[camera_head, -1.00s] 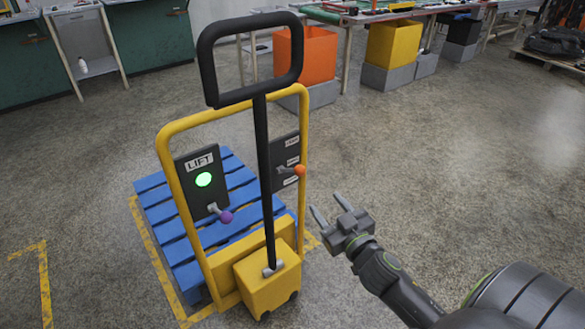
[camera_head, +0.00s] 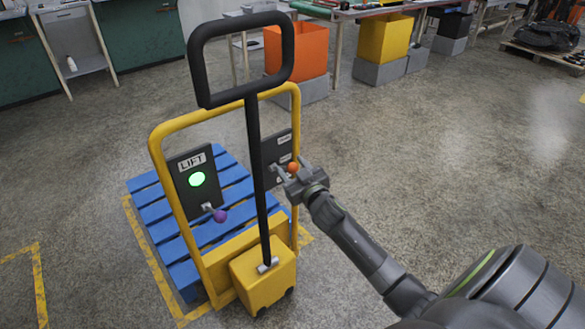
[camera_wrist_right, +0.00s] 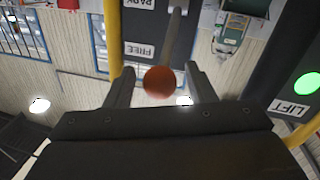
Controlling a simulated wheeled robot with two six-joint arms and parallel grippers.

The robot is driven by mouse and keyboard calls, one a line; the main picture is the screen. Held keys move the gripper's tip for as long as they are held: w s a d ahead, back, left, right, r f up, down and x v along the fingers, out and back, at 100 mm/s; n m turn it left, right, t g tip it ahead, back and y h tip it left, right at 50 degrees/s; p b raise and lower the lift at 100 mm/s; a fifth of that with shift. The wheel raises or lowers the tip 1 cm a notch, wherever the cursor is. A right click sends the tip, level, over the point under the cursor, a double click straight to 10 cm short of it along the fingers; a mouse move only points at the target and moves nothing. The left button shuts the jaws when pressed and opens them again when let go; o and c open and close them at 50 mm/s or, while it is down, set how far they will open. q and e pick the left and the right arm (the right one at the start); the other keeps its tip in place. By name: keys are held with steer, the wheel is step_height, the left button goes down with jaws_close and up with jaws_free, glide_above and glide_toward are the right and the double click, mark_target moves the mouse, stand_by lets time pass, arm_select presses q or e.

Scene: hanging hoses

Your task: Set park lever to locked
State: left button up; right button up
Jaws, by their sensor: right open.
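The park lever ends in an orange ball (camera_head: 293,167) in front of a dark label plate (camera_head: 274,150) on the right side of the yellow pallet truck frame (camera_head: 297,110). In the right wrist view the ball (camera_wrist_right: 160,82) sits between the two fingers, with its grey rod running up the picture past the labels FREE (camera_wrist_right: 139,50) and PARK. My right gripper (camera_head: 287,172) is open around the ball, with gaps on both sides. The lever's pivot is not clear. My left gripper is not in view.
A black handle loop (camera_head: 242,60) on a dark post rises in front of the plate, left of my gripper. The LIFT panel (camera_head: 197,180) with a green light and purple knob (camera_head: 220,216) is left. A blue pallet (camera_head: 150,196) lies behind.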

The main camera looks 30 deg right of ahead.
jaws_close()
stand_by(0.4)
steer(key=shift+f, duration=0.1)
